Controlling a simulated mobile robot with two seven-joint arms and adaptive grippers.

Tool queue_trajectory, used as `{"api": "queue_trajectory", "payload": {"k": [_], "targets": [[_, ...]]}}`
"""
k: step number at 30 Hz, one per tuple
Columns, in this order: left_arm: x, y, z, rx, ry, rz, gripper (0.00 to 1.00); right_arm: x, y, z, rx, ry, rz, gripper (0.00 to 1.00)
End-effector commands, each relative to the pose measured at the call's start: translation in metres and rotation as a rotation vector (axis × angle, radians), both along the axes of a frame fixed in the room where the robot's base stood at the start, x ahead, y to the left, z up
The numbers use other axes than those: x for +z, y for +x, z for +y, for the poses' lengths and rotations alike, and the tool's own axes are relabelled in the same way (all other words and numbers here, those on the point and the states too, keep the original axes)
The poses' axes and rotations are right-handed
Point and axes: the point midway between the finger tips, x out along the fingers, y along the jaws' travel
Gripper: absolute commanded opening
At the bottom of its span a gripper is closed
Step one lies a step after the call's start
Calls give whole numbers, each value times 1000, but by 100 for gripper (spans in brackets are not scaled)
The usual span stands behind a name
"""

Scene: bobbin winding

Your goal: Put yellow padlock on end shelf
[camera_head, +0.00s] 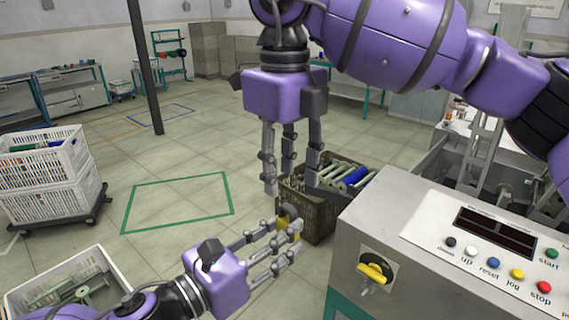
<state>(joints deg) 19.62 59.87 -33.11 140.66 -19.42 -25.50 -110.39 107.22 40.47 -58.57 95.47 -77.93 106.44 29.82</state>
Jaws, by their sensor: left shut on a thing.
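A small yellow padlock (294,225) with a dark top part sits between the fingers of my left gripper (283,246), which is shut on it. The fingers hide part of it. This gripper is at the lower middle, left of the grey machine. My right gripper (291,188) hangs above it with fingers pointing down and spread, open and empty. I cannot tell which piece of furniture is the end shelf. A teal-framed rack (172,66) stands far back.
The grey control box (350,225) has a yellow-black rotary switch (374,272) and several buttons. A brown crate (322,222) of bobbins stands behind the grippers. White crates (50,200) are at left. Between are a dark pole (146,70) and clear floor with a green outline.

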Motion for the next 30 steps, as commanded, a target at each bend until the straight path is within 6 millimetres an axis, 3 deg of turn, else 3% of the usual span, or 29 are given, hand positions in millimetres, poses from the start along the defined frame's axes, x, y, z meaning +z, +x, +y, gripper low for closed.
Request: {"api": "queue_trajectory", "payload": {"k": [9,15,21,30], "targets": [[0,0,0,0,0,0,1,-62,-1,0,1,3,7,39],[0,0,0,0,-1,-1,1,-91,-1,0,0,3,5,39],[0,0,0,0,-1,-1,1,-105,-1,0,1,5,4,39],[0,0,0,0,-1,-1,1,-107,-1,0,1,5,4,39]]}}
